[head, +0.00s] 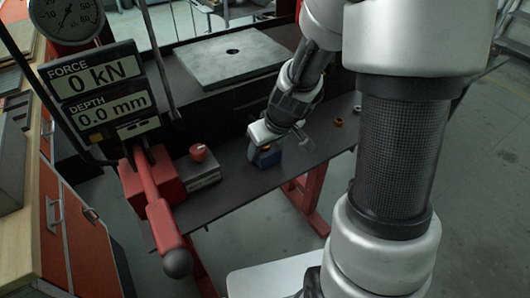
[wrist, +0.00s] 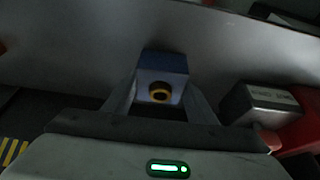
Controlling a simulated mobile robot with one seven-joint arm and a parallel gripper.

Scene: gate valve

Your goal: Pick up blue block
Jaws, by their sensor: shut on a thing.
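The blue block (wrist: 163,65) sits between the two fingers of my gripper (wrist: 160,100) in the wrist view. It has a round hole with a yellow-brown ring on the side facing the camera. In the head view the blue block (head: 267,157) is at the dark bench top, partly hidden by my gripper (head: 272,143). My gripper is shut on it. I cannot tell whether the block touches the bench or is slightly above it.
A grey metal block (head: 202,171) with a red knob (head: 198,153) stands left of the gripper, beside a red lever (head: 158,205). Small orange rings (head: 338,123) lie to the right on the dark bench (head: 235,190). A grey plate (head: 230,58) is behind. A display (head: 104,88) reads 0 kN and 0.0 mm.

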